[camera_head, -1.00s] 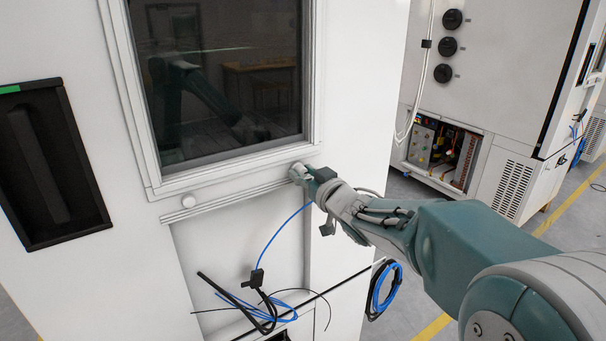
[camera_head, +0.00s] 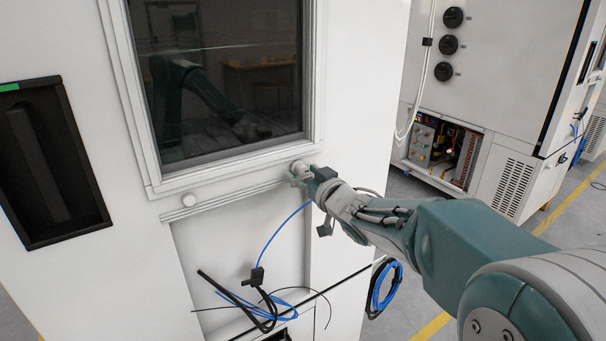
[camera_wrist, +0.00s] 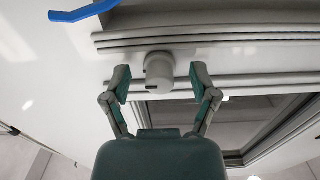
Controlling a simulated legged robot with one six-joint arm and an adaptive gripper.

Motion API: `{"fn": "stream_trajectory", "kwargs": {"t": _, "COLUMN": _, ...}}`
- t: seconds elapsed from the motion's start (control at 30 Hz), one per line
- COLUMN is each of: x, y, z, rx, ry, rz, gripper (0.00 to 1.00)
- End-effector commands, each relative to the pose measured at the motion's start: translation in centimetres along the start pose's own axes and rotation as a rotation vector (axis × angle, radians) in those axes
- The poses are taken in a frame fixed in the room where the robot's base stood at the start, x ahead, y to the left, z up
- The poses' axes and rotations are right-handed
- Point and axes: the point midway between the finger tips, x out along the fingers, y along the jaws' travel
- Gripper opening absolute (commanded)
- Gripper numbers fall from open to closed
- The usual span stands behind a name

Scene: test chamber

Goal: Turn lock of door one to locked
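A white round knob (camera_head: 299,167) sits under the right end of the window frame on the white chamber door (camera_head: 360,90). In the wrist view the same knob (camera_wrist: 158,72) lies between my fingertips, with a small dark mark on its side. My gripper (camera_wrist: 160,78) is open, one finger on each side of the knob, with a visible gap on both sides. In the head view my gripper (camera_head: 303,180) is at the knob and partly covers it. No lock labels are readable.
A dark recessed handle panel (camera_head: 55,165) is at the left. Blue and black cables (camera_head: 262,300) hang below the window, and a coiled blue cable (camera_head: 384,288) hangs near my arm. Another chamber (camera_head: 490,60) stands behind at the right.

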Motion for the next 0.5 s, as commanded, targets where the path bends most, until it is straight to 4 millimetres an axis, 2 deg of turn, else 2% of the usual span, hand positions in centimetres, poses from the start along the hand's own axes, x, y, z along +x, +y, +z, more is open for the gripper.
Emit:
{"fn": "stream_trajectory", "kwargs": {"t": 0.27, "x": -0.7, "y": 0.0, "z": -0.2, "rx": -0.001, "ry": 0.004, "rz": 0.001, "gripper": 0.76}}
{"fn": "stream_trajectory", "kwargs": {"t": 0.37, "x": -2.2, "y": 0.0, "z": -0.3, "rx": -0.002, "ry": 0.005, "rz": 0.001, "gripper": 0.76}}
{"fn": "stream_trajectory", "kwargs": {"t": 0.5, "x": -5.2, "y": 0.1, "z": -0.3, "rx": -0.002, "ry": 0.005, "rz": 0.003, "gripper": 0.76}}
